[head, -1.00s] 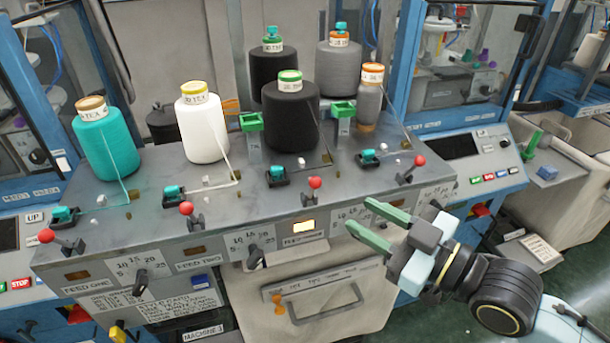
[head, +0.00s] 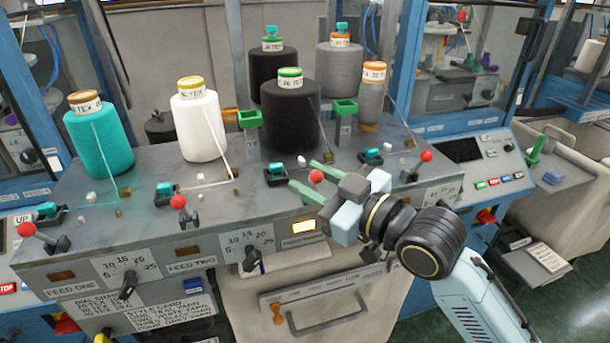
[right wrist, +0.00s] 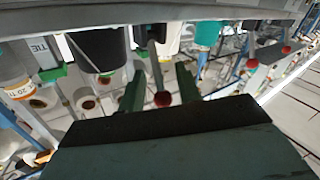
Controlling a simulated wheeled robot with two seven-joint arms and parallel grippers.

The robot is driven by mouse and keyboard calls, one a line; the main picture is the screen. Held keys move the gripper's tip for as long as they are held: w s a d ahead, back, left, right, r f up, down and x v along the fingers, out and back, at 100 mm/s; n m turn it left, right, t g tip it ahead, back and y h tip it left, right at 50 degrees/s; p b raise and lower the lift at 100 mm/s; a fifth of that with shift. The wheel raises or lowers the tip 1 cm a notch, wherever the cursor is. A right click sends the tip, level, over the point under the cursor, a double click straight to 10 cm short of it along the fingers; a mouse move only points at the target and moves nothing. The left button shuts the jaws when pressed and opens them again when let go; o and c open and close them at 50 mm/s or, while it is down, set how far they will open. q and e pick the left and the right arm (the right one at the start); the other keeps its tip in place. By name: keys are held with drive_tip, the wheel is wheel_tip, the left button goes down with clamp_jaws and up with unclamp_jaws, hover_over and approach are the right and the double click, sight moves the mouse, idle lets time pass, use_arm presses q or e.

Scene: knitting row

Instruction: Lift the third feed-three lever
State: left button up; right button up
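The third lever (head: 316,176) has a red ball knob and stands on the sloped front of the grey machine above a lit yellow lamp (head: 303,226). My right gripper (head: 303,175) is open, its two green fingers at this lever. In the right wrist view the red knob (right wrist: 162,98) lies between the two spread fingers (right wrist: 158,85), with a gap on each side. The lever's base is hidden behind my gripper in the head view. Other red-knobbed levers are feed one (head: 26,230), feed two (head: 178,202) and the rightmost one (head: 427,156). My left gripper is not in view.
Yarn cones stand on the machine top: teal (head: 98,140), white (head: 199,125), black (head: 290,115) and grey ones. A dial (head: 250,258) and a drawer handle (head: 320,315) are below the levers. Thin yarns run down from the cones to small teal clips.

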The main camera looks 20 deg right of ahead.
drive_tip(key=shift+x, duration=0.95)
clamp_jaws()
